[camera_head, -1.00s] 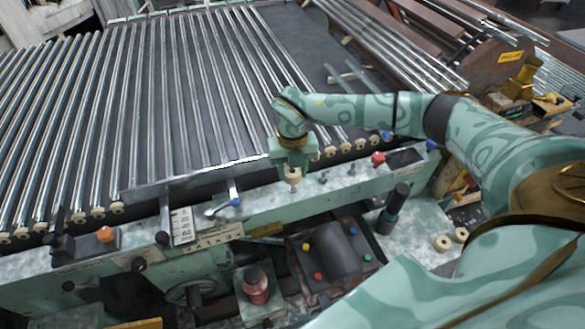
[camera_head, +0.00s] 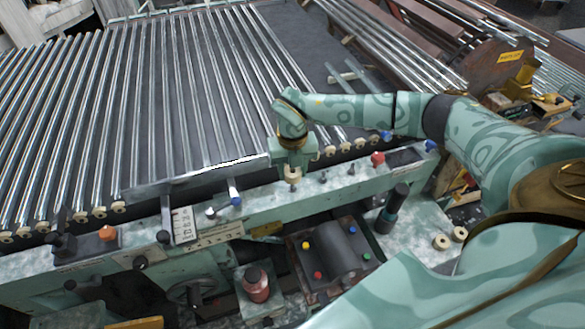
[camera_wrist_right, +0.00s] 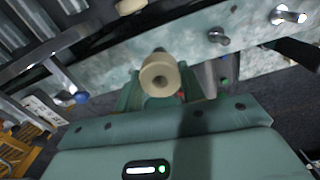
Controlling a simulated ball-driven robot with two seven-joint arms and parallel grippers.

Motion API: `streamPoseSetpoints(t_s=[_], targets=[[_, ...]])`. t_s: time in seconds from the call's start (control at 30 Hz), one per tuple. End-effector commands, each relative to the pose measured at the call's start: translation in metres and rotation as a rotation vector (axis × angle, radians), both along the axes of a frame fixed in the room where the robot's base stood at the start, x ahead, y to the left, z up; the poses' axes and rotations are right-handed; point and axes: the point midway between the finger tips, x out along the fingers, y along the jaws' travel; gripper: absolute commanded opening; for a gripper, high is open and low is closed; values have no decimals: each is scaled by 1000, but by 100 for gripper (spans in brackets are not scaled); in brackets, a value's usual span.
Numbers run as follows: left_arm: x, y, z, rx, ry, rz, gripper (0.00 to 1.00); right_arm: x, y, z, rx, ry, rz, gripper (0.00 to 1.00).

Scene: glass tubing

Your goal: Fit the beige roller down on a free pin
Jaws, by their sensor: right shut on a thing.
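My right gripper (camera_head: 292,170) is shut on the beige roller (camera_head: 292,178), above the pale green rail of the machine. In the right wrist view the roller (camera_wrist_right: 157,80) sits between the fingers, with its round end and dark centre hole facing the camera. A short metal pin end shows just under the roller in the head view; I cannot tell whether the roller is around it or only above it. Two bare pins stand to the right on the rail, a nearer pin (camera_head: 323,178) and a farther pin (camera_head: 351,170). My left gripper is not in view.
Long glass or metal tubes lie side by side on the bed behind the rail, with beige end rollers (camera_head: 118,207). Two loose beige rollers (camera_head: 441,242) lie at the right. A blue-tipped lever (camera_head: 235,192) and a red knob (camera_head: 377,159) flank the gripper.

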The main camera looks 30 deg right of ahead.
Motion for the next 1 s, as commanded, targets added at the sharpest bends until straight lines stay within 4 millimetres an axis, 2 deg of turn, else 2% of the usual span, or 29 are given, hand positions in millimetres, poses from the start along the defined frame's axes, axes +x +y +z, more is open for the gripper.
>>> streamPoseSetpoints(t_s=[0.47, 1.0], targets=[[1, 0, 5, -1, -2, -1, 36, 0, 0, 1, 0, 0, -1, 18], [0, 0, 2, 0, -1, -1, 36, 0, 0, -6, -1, 1, 0, 18]])
